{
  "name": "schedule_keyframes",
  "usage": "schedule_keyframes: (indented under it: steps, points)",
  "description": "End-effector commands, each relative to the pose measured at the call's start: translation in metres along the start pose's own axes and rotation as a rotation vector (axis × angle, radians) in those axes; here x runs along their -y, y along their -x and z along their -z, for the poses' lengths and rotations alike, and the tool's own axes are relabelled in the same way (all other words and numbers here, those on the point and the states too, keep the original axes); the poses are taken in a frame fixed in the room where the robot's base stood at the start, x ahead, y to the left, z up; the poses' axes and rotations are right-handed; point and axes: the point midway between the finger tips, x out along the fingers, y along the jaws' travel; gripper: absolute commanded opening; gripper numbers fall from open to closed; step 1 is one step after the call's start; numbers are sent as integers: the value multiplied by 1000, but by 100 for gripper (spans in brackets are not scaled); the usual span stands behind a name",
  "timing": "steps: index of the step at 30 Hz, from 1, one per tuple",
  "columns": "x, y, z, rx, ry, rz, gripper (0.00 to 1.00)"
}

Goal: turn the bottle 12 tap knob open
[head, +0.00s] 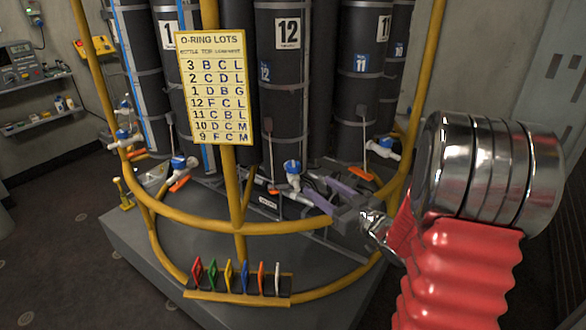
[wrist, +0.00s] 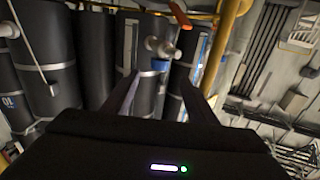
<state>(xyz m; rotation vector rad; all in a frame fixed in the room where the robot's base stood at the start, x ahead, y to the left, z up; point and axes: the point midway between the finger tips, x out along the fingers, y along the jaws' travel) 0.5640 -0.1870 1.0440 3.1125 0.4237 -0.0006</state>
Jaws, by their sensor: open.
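Bottle 12 (head: 285,85) is a tall dark cylinder with a white "12" label, standing behind the yellow frame. In the head view, a tap with a blue and white knob (head: 292,168) sits low in front of it, with an orange piece (head: 273,190) beside it. My gripper (head: 309,191) reaches in from the right, its fingers apart and their tips close to this tap. In the wrist view, my gripper (wrist: 160,82) is open and empty. A white tap fitting (wrist: 160,47) shows just beyond and between the fingertips; I cannot tell whether they touch it.
A yellow tubular frame (head: 285,228) curves in front of the bottles, carrying an O-ring lots sign (head: 216,88). A rack (head: 237,297) of coloured tags hangs low at the front. Neighbouring taps (head: 383,147) stand at both sides. Open floor (head: 60,255) lies at left.

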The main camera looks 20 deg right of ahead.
Motion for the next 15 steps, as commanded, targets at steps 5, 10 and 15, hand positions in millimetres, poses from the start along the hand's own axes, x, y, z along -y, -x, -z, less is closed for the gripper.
schedule_keyframes:
  steps: [5,10,15]
  points:
    - [1,-15,0,-1,1,4,52]
    - [1,-39,0,0,0,4,52]
    - [1,-66,0,-1,0,4,52]
